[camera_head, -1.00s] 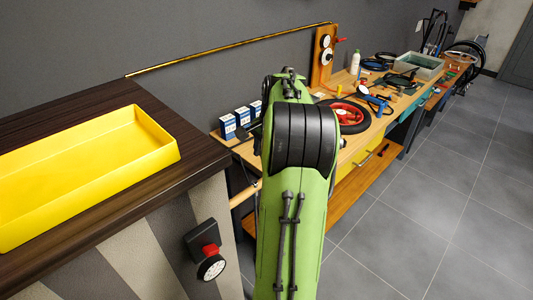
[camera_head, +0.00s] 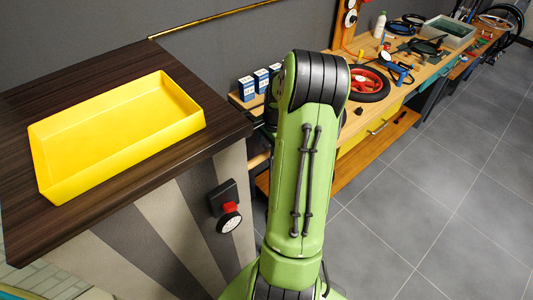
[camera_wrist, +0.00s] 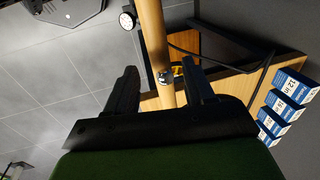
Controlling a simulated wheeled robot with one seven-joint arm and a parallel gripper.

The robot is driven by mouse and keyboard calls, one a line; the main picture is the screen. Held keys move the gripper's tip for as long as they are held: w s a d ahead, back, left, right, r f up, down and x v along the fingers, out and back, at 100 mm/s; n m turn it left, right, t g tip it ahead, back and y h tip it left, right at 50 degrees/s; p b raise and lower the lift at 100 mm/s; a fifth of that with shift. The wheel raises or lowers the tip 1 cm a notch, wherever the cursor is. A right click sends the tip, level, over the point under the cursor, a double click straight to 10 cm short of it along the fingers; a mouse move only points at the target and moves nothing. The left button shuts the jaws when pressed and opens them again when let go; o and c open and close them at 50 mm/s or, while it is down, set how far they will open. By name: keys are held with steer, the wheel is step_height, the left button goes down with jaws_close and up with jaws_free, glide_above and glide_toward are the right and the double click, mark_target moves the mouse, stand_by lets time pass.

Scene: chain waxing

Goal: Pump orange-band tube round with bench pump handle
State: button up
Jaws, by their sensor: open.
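My gripper (camera_wrist: 160,78) shows in the wrist view with its two black fingers apart. A round wooden bar (camera_wrist: 153,35) runs down the picture between the fingers, with a small metal fitting and a yellow bit near the fingertips. It may be the bench pump handle, but I cannot tell for sure. I cannot tell whether the fingers touch it. In the head view my gripper is hidden behind my green arm. A wheel with a black tyre and red rim (camera_head: 368,83) lies on the workbench (camera_head: 428,74). I cannot make out an orange-band tube.
A yellow tray (camera_head: 120,128) stands on the dark wooden counter (camera_head: 30,100) at left. Floor at right is clear.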

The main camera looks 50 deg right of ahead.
mark_target(267, 151)
steer(key=f, duration=0.2)
steer(key=w+f, duration=0.1)
steer(key=f, duration=0.2)
steer(key=shift+d, duration=0.1)
steer(key=shift+c, duration=0.3)
jaws_close()
